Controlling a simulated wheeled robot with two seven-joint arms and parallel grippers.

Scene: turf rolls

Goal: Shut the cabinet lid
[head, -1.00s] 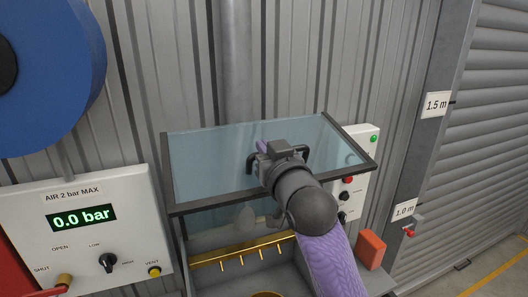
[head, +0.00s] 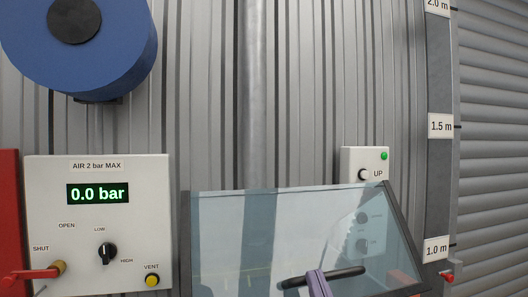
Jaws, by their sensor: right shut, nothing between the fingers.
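The cabinet lid (head: 235,240) is a clear glass panel in a dark frame at the bottom of the head view. Its surface slopes, and its lower edge is cut off by the frame, so I cannot tell how far it stands open. Its black bar handle (head: 345,273) shows near the bottom. My right gripper (head: 317,275) shows only as narrow purple fingers, shut and empty. They overlap the handle in the picture; I cannot tell whether they touch it. The cabinet's inside is out of view. My left gripper is not in view.
A white air panel (head: 150,210) with a 0.0 bar display and a red lever (head: 30,274) is at left. A blue reel (head: 130,55) hangs above it. A control box (head: 350,160) stands behind the lid's right side. A height-marked post (head: 438,190) is farther right.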

